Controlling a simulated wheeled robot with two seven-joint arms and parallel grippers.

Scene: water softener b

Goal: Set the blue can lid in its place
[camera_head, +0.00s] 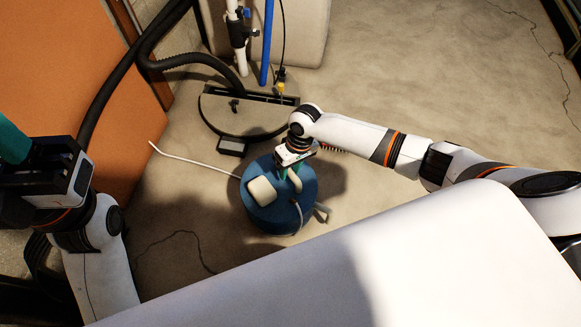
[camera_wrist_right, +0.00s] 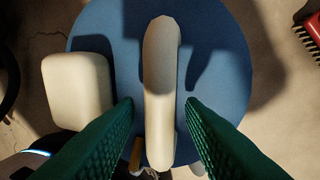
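The blue can lid (camera_head: 261,218) is a round blue disc low in the middle of the head view, with a pale handle (camera_wrist_right: 161,80) and a white block (camera_wrist_right: 77,90) on it. I cannot tell whether it sits on a can body. My right gripper (camera_wrist_right: 160,102) is over the lid. Its green fingers are open, one on each side of the handle, with gaps showing. My left gripper (camera_head: 14,142) is at the left edge, away from the lid; its teal fingers are partly cut off.
A round fixture (camera_head: 222,112) with a dark slot is on the floor behind the lid, near pipes and a black hose (camera_head: 110,85). A white cable (camera_head: 190,160) runs to the lid. A red brush-like thing (camera_wrist_right: 309,35) lies right. A large white surface (camera_head: 350,260) fills the foreground.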

